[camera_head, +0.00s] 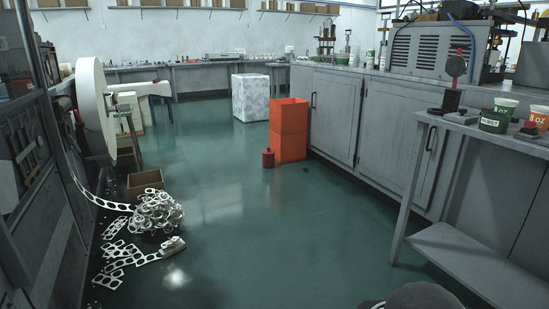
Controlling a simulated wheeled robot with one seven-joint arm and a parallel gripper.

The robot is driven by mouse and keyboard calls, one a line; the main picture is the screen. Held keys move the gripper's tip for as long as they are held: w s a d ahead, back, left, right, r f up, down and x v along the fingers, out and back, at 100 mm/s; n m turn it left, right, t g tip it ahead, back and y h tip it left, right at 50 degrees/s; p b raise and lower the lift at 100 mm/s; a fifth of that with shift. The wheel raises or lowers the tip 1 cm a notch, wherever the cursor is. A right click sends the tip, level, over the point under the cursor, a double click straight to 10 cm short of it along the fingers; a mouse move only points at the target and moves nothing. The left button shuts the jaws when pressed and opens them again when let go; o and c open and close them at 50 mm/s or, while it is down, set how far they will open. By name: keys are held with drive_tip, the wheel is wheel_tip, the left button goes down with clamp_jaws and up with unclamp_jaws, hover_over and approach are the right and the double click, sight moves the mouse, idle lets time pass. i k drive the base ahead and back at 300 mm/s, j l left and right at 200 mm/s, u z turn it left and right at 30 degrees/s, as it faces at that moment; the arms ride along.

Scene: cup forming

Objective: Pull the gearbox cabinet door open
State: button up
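A row of grey cabinets runs along the right side. One closed grey cabinet door (334,112) has a vertical black handle (313,101) near its left edge. A second closed grey door (392,140) stands to its right, with a black handle (431,138) near its right edge. No label shows which one is the gearbox cabinet. The side table partly hides the cabinets at the far right. My gripper is not in view. A dark rounded shape at the bottom edge may be part of my own body.
A grey table (450,240) with a low shelf stands at the right. Scrap metal strips (155,213) and a cardboard box (145,183) lie left. The green floor (250,235) between is clear.

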sight(336, 100)
drive_tip(key=i+l, duration=0.1)
drive_tip(key=i, duration=6.4)
drive_tip(key=j, duration=0.1)
